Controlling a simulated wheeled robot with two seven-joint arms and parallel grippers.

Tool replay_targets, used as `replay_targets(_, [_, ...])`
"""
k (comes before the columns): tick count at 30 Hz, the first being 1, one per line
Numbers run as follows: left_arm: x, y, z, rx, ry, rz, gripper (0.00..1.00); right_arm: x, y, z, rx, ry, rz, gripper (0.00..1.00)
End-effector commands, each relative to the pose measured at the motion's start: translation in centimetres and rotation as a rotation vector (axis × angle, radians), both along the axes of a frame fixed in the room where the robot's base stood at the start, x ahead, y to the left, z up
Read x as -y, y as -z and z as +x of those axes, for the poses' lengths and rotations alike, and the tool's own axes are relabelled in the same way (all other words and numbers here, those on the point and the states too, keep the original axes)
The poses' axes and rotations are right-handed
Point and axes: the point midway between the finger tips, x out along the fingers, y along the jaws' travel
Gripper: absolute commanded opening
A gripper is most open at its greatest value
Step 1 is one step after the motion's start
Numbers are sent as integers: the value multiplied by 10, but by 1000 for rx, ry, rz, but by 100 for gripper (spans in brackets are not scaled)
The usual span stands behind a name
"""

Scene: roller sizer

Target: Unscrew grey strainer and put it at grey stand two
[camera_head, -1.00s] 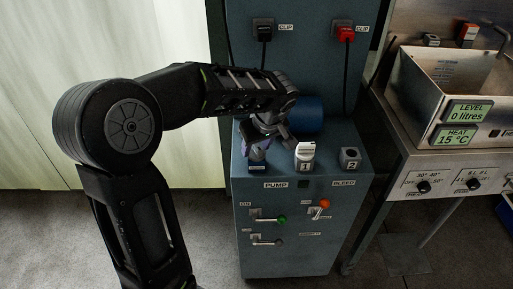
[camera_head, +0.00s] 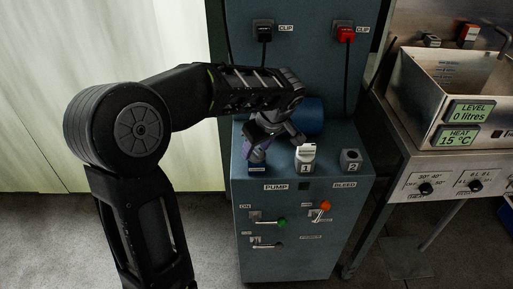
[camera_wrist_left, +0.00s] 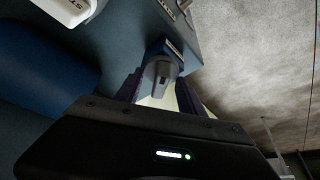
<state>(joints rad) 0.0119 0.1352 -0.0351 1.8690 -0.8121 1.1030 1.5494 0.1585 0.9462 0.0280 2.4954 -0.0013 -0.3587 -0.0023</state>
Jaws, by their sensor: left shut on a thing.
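My left gripper (camera_head: 258,150) is over the left front of the blue-grey pump cabinet's top. In the left wrist view, its two purple fingers (camera_wrist_left: 158,88) are shut on a grey part, the grey strainer (camera_wrist_left: 161,72), which sits at a small blue block on the cabinet. In the head view the strainer is mostly hidden by the gripper. Grey stand two (camera_head: 350,161), a small grey block marked 2 with a dark round top, is at the right of the cabinet top. My right gripper is not in view.
Stand one (camera_head: 305,167), marked 1, holds a white part (camera_head: 306,150) between the gripper and stand two. A blue cylinder (camera_head: 314,117) lies behind. Levers with green (camera_head: 282,222) and orange knobs are on the cabinet front. A metal tank (camera_head: 440,75) stands at the right.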

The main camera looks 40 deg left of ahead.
Motion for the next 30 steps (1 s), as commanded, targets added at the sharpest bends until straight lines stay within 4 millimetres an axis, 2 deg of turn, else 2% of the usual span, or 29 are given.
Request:
replay_targets(5, [0, 2, 1, 1, -113, 0, 0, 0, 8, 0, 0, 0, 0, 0])
replay_targets(13, [0, 0, 1, 1, -401, 1, 0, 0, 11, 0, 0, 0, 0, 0])
replay_targets(25, [0, 0, 0, 1, -421, 1, 0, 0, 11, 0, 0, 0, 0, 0])
replay_targets(30, [0, -1, 1, 0, -563, 1, 0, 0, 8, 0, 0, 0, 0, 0])
